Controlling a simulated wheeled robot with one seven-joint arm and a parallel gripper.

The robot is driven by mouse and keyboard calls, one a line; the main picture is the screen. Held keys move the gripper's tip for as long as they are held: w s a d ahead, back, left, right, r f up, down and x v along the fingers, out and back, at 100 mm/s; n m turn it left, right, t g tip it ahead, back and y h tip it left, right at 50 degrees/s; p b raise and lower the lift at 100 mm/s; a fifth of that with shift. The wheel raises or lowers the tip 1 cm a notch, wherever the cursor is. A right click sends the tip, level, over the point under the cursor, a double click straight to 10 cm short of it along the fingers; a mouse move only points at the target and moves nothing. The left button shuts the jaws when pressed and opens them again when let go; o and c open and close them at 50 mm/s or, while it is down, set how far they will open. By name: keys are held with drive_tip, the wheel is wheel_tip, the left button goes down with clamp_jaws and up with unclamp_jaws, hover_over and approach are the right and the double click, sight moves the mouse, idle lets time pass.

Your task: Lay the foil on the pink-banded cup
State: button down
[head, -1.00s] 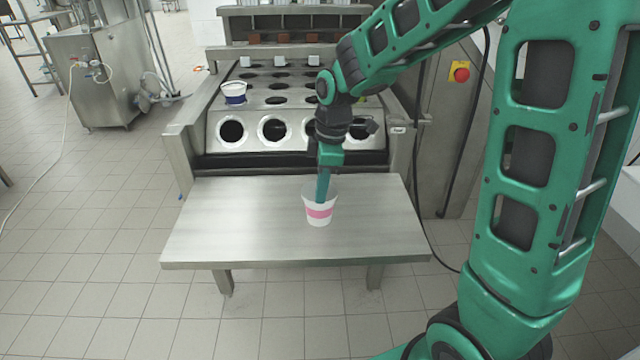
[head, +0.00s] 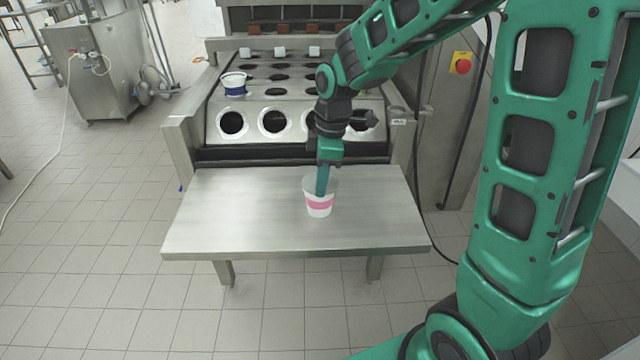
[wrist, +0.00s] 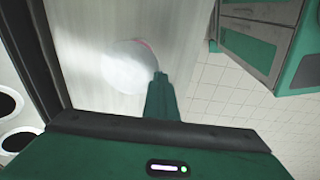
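The pink-banded cup (head: 320,209) stands upright on the steel table, right of its middle. My gripper (head: 322,192) points down at the cup's top, and its fingers hide part of the rim. A pale round disc, which looks like the foil (wrist: 130,68), covers the cup's mouth in the wrist view, with a sliver of pink showing past its edge. My fingers (wrist: 160,84) appear as one closed green wedge at the disc's edge and seem to pinch it. Whether the foil rests fully on the rim cannot be told.
The steel table (head: 235,215) is otherwise clear. Behind it stands the filler machine (head: 255,98) with rows of round holes. A blue-banded cup (head: 234,85) sits at its left. A red stop button (head: 462,65) is on the right.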

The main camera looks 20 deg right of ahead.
drive_tip(key=shift+f, duration=0.1)
idle(0.7)
drive_tip(key=c, duration=2)
unclamp_jaws()
drive_tip(key=shift+c, duration=0.2)
wheel_tip(320, 180, up, 11)
drive_tip(key=d, duration=0.1)
drive_tip(key=shift+s+d+f, duration=0.15)
drive_tip(key=shift+f, duration=0.05)
drive_tip(key=s+d+f+m, duration=0.1)
drive_tip(key=s+d+m, duration=0.5)
drive_tip(key=s+m, duration=0.1)
drive_tip(key=s+d+f+m, duration=0.2)
drive_tip(key=s+d+m, duration=0.3)
drive_tip(key=s, duration=0.5)
drive_tip(key=s+d+f+m+h, duration=0.1)
drive_tip(key=s+d+m, duration=0.5)
drive_tip(key=s+m, duration=0.2)
drive_tip(key=shift+s+d+f+m, duration=0.3)
drive_tip(key=shift+s+m, duration=0.1)
drive_tip(key=shift+s, duration=0.15)
